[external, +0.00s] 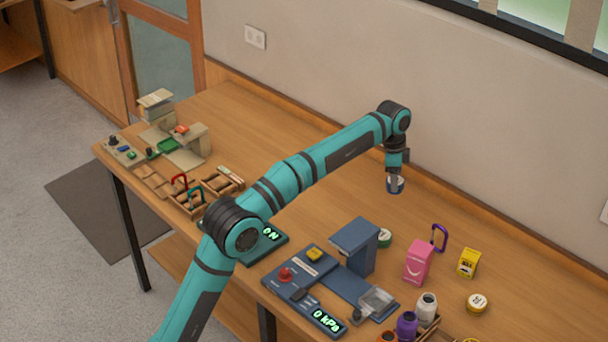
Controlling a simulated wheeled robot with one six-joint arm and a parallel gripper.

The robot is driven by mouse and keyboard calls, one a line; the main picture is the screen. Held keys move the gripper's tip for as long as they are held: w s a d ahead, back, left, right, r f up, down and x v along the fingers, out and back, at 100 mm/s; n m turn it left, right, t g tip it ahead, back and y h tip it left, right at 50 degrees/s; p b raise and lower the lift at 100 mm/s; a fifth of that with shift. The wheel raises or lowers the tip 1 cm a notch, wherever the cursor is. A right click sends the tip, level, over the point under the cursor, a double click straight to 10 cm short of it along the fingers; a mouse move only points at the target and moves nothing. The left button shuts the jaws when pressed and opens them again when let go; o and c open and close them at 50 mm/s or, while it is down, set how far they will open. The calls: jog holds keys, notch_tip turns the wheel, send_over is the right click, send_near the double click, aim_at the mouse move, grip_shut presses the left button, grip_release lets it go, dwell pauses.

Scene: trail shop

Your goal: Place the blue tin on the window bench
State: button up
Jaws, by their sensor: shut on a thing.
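My gripper (395,176) points down over the back part of the long wooden bench (300,150), near the wall. It is shut on a small dark blue tin (400,187) with a pale patch, partly hidden by the fingers. The tin is at or just above the bench top; I cannot tell whether it touches. The bench runs along the wall below the window (545,20).
Bare wood surrounds the tin. A blue press-like device (355,243), a pink pouch (418,262), a purple carabiner (440,238), a yellow box (468,263) and a round tin (477,303) stand nearer the front. A beige device (185,145) and wooden tray (208,192) are at left.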

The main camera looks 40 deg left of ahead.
jog(key=shift+f, duration=4.95)
jog(key=shift+f, duration=0.1)
jog(key=o, duration=1)
jog(key=r, duration=0.8)
jog(key=a+r, duration=0.1)
jog(key=r, duration=0.3)
jog(key=shift+s+a+r, duration=0.1)
jog(key=shift+s, duration=0.25)
jog(key=shift+s, duration=0.1)
